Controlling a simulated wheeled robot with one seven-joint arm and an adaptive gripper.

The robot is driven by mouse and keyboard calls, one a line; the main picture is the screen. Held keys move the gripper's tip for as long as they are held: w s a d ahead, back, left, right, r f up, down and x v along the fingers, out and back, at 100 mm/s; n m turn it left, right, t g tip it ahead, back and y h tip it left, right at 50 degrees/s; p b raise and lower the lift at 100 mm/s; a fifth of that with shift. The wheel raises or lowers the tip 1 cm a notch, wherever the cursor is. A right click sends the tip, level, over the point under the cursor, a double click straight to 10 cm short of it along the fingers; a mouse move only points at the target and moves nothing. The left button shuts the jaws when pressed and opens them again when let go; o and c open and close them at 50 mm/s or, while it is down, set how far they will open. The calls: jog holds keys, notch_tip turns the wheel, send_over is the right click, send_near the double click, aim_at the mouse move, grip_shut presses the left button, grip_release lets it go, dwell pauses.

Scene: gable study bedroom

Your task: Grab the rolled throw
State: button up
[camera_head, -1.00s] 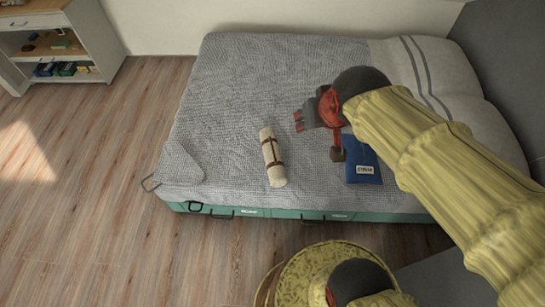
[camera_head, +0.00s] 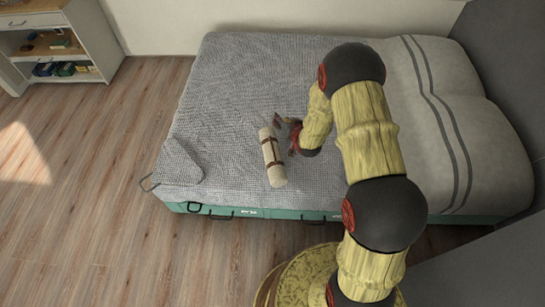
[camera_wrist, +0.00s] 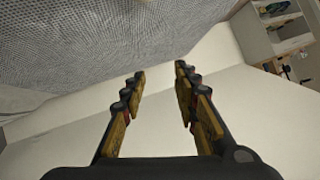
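The rolled throw (camera_head: 273,160) is a cream roll with two brown straps. It lies on the grey blanket near the front edge of the bed, its long side running roughly front to back. My gripper (camera_head: 283,124) is just beyond and to the right of the throw's far end in the head view. Whether they touch cannot be told. In the wrist view my gripper (camera_wrist: 160,72) has its two fingers apart with nothing between them. The throw does not show in the wrist view.
The bed's grey blanket (camera_head: 235,85) is clear left of the throw. A striped pale cover (camera_head: 450,120) lies at right. A shelf unit (camera_head: 75,45) stands at the far left, also in the wrist view (camera_wrist: 262,40). A yellow round piece (camera_head: 300,275) is at the front.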

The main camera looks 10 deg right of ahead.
jog(key=s+f, duration=0.2)
jog(key=f, duration=0.3)
jog(key=s+a+f+m+t+y, duration=0.1)
jog(key=s+f, duration=0.2)
jog(key=f, duration=0.3)
jog(key=s+a+f+t, duration=0.1)
jog(key=s+f, duration=0.1)
jog(key=f, duration=0.3)
jog(key=shift+s+a+f+m+y+b, duration=0.2)
jog(key=shift+f+m+y+b, duration=0.2)
jog(key=b+x, duration=0.3)
jog(key=x, duration=0.4)
jog(key=shift+w+f+b, duration=0.2)
jog(key=shift+w+b, duration=0.05)
jog(key=shift+b, duration=0.15)
jog(key=shift+r, duration=0.1)
jog(key=shift+c, duration=1)
grip_shut()
